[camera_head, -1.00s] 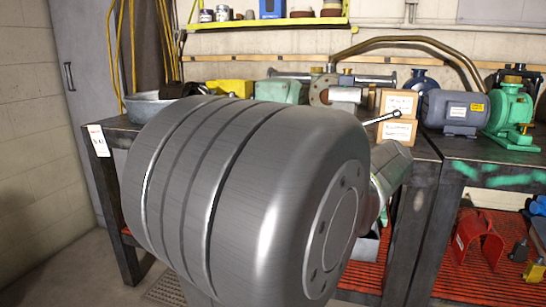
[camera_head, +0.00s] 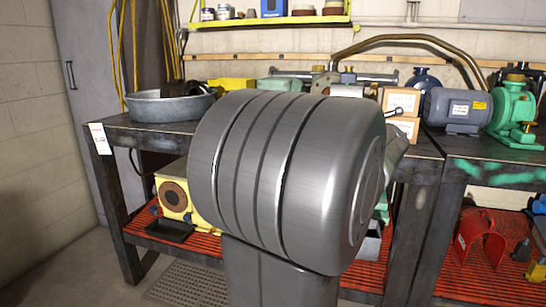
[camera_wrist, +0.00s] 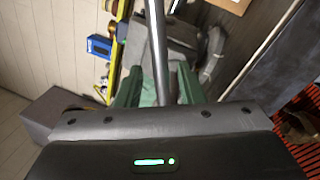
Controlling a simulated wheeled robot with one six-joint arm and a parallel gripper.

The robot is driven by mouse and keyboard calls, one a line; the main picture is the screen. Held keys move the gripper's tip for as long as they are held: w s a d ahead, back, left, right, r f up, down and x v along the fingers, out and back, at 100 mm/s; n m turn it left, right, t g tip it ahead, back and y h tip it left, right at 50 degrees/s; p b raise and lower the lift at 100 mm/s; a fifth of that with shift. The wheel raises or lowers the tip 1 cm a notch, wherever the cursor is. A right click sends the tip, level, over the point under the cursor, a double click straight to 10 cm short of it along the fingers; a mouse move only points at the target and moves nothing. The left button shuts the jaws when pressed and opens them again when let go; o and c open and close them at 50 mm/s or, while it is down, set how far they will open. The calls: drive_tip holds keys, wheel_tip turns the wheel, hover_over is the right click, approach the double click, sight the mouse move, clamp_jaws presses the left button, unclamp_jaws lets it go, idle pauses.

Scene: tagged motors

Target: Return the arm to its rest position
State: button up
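My arm's large grey joint fills the middle of the head view, in front of the workbench (camera_head: 420,150). Its rounded end hides most of the arm beyond it; only a small grey piece shows at its right edge. In the wrist view, a grey plate with screws and a black housing with a lit green indicator, which look like my gripper's body (camera_wrist: 155,125), cross the lower part. A thin metal bar rises above the plate, with green shapes on both sides. I cannot make out fingertips or any held object. The head view hides the gripper.
A grey metal basin (camera_head: 168,106) stands on the bench's left end. Cardboard boxes (camera_head: 400,101), a grey motor (camera_head: 455,108) and a green pump (camera_head: 512,115) stand at the right. A yellow-and-brown part (camera_head: 173,192) is on the red lower shelf. Floor at the lower left is clear.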

drive_tip(key=p+v, duration=0.2)
drive_tip(key=v, duration=1)
drive_tip(key=shift+n, duration=0.8)
drive_tip(key=x, duration=0.4)
drive_tip(key=b+x, duration=0.1)
drive_tip(key=x, duration=0.8)
drive_tip(key=shift+a+r+b, duration=0.2)
drive_tip(key=shift+r+b, duration=0.15)
drive_tip(key=shift+b, duration=0.05)
drive_tip(key=shift+n, duration=0.5)
drive_tip(key=shift+a+y, duration=0.1)
drive_tip(key=shift+y, duration=0.2)
